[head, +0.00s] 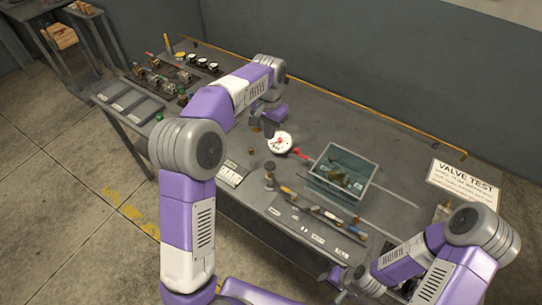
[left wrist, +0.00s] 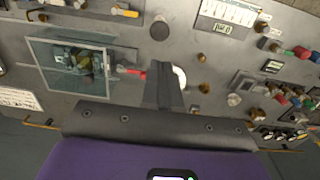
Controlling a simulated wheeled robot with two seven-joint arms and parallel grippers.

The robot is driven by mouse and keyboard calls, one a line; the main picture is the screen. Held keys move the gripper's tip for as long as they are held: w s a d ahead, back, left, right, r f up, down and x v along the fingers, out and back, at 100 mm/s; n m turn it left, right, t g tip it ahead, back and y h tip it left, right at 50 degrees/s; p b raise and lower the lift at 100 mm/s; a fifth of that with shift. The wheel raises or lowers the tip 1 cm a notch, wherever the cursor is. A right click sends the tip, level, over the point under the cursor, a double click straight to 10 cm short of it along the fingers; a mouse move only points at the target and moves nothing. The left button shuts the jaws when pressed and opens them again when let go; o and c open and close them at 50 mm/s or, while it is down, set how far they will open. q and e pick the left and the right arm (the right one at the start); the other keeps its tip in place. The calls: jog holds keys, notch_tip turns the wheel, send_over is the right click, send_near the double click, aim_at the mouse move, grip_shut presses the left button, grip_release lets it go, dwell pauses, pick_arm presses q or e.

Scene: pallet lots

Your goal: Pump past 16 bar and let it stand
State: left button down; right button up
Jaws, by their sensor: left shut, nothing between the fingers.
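A white round gauge (head: 279,143) stands on the grey bench; its reading is too small to tell. In the left wrist view only its white rim (left wrist: 180,76) shows beside my fingers. A red part (head: 303,153) lies between the gauge and a clear-walled tank (head: 343,170). The tank also shows in the left wrist view (left wrist: 38,62). A dark round knob (head: 269,167) stands in front of the gauge. My left gripper (head: 268,130) is shut and empty, just behind the gauge. My right gripper (head: 335,279) is at the bench's front edge; its fingers are unclear.
A panel with a digital display (left wrist: 222,30) lies near the knob. Several tools lie in a row along a front strip (head: 315,213). A "VALVE TEST" sign (head: 463,186) stands at right. Small fittings and trays (head: 130,103) fill the left end. Bare bench lies behind the tank.

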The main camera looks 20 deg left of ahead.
aim_at(269, 165)
pick_arm(q)
jog(key=shift+f, duration=0.1)
notch_tip(269, 165, down, 14)
jog(key=shift+s+r+b, duration=0.1)
jog(key=shift+b, duration=0.45)
dwell(0.3)
notch_tip(269, 165, down, 4)
jog(key=shift+r+b, duration=0.1)
jog(key=shift+b, duration=0.95)
jog(key=shift+s, duration=0.15)
